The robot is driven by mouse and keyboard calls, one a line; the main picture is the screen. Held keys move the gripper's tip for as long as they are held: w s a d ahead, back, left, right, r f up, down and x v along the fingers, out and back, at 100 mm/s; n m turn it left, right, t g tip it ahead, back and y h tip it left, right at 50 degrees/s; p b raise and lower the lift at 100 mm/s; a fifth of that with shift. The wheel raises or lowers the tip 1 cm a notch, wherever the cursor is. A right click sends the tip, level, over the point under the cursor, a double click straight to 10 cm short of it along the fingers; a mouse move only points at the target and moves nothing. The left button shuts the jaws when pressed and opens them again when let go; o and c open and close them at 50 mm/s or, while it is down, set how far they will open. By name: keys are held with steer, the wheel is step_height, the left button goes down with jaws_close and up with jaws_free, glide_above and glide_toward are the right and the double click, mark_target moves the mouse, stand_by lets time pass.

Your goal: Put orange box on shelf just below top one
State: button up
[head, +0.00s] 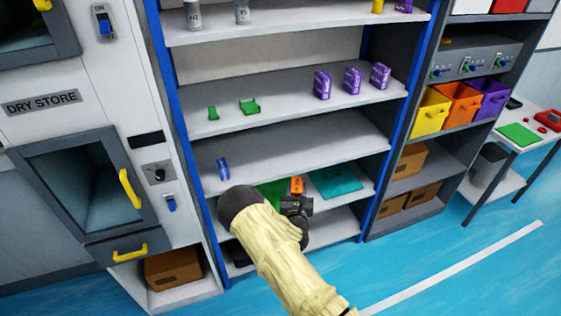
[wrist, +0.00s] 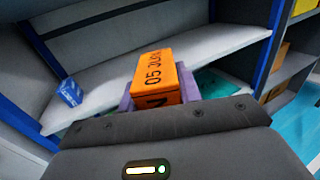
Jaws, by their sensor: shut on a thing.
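The orange box (head: 296,186) shows just past my gripper (head: 295,203) in the head view, in front of a low shelf of the blue-framed rack. In the wrist view the orange box (wrist: 165,78) has dark printing on it and sits between the purple finger pads of my gripper (wrist: 163,92). My gripper is shut on it. The shelves (head: 290,80) of the rack rise above it; the top of the rack is cut off by the picture edge. My arm hides part of the lower shelves.
A blue item (head: 223,169) stands on a low shelf, beside green and teal mats (head: 335,181). Green items (head: 249,106) and purple boxes (head: 352,80) stand on a shelf higher up. Blue posts (head: 170,80) flank the rack. The shelf between is clear.

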steer(key=s+d+f+n+y+b, duration=0.1)
steer(key=s+d+f+b, duration=0.2)
steer(key=s+d+f, duration=0.3)
steer(key=s+f, duration=0.1)
steer(key=s, duration=0.3)
steer(key=shift+d+y, duration=0.4)
steer(key=shift+f, duration=0.1)
steer(key=shift+w+d, duration=0.1)
